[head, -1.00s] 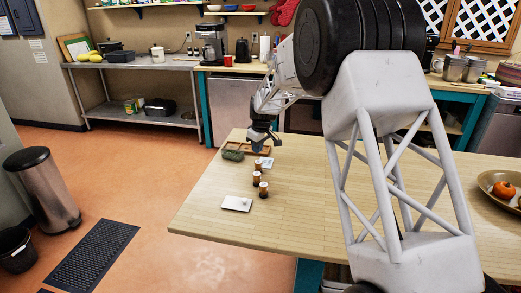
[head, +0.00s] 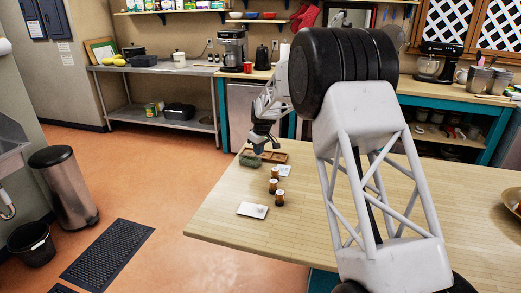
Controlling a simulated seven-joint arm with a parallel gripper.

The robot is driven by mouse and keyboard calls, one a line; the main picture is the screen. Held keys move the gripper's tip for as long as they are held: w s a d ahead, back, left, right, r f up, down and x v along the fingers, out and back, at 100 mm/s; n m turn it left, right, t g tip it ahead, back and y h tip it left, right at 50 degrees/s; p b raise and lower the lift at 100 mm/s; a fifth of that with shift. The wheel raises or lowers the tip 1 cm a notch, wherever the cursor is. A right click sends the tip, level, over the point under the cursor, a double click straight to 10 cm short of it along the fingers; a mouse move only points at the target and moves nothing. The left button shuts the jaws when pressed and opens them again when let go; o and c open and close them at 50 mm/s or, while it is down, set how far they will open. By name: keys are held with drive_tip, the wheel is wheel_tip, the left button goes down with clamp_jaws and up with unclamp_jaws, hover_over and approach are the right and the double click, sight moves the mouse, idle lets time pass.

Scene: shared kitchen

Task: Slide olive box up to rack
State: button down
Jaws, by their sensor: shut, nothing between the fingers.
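The olive box (head: 250,158), a small dark green block, lies near the table's far left edge. The rack (head: 279,157), a low brown wooden tray, lies just behind it and to its right. I cannot tell whether box and rack touch. My gripper (head: 261,147) points down, shut and empty, just above and behind the box, over the left part of the rack. The fingertips are small and dark here, and I cannot tell whether they touch the box.
Several small brown bottles (head: 280,198) with pale caps stand in front of the rack. A white card (head: 252,210) lies near the left edge, another (head: 284,170) beside the bottles. The right of the wooden table (head: 440,205) is mostly clear; a bowl stands at its right edge.

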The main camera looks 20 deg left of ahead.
drive_tip(key=shift+f, duration=0.5)
drive_tip(key=shift+s+f, duration=0.1)
drive_tip(key=shift+f, duration=0.05)
drive_tip(key=shift+s+d+f, duration=0.2)
drive_tip(key=shift+s+d, duration=0.15)
drive_tip(key=shift+d, duration=0.3)
drive_tip(key=shift+s+d+f, duration=0.1)
drive_tip(key=shift+f, duration=0.05)
drive_tip(key=shift+r, duration=1.05)
drive_tip(key=shift+r, duration=0.15)
drive_tip(key=shift+r, duration=0.1)
